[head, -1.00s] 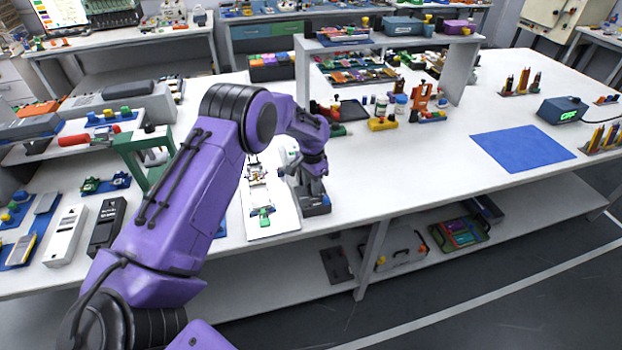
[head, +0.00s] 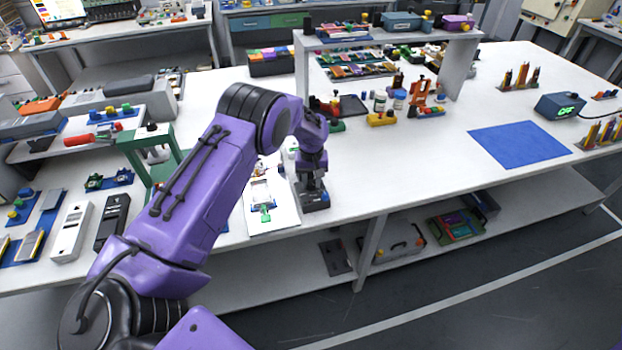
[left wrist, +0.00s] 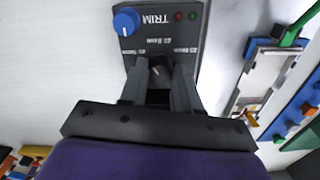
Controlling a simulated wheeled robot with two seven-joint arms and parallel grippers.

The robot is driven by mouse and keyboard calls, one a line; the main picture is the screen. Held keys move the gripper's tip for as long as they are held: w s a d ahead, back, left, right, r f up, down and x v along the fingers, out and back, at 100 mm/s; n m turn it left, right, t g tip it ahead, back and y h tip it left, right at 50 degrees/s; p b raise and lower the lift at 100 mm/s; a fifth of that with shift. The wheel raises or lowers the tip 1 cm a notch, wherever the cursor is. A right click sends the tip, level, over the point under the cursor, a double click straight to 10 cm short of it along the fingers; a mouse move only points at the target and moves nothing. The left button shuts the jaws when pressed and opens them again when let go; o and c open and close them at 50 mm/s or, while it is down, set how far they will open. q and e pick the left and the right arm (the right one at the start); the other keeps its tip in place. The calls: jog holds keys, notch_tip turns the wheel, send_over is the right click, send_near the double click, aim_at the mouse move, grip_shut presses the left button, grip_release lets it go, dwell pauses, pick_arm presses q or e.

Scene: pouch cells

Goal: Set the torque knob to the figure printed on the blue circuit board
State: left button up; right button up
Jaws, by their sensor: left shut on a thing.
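A dark control box (head: 316,203) stands at the front edge of the white table, below my left gripper (head: 311,184) in the head view. In the left wrist view the box (left wrist: 185,42) carries the word TRIM, a blue knob (left wrist: 126,21), two small indicator lights and small print too blurred to read. My left gripper (left wrist: 159,82) is shut on a dark knob (left wrist: 157,66) with a pale pointer mark; the fingers hide most of it. I cannot tell which figure the mark meets. I cannot make out a blue circuit board with a readable figure. My right gripper is not in view.
A white plate (head: 284,214) with a small fixture lies left of the box. A green stand (head: 136,150) is further left. A blue mat (head: 520,145) lies at the right. The table between box and mat is mostly clear.

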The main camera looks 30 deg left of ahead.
aim_at(311, 182)
pick_arm(q)
jog(key=shift+w+r+n, duration=0.15)
jog(key=shift+n, duration=1.45)
jog(key=shift+a, duration=0.1)
jog(key=o, duration=1)
jog(key=shift+o, duration=0.3)
notch_tip(311, 182, up, 10)
jog(key=b, duration=0.2)
jog(key=shift+r, duration=0.15)
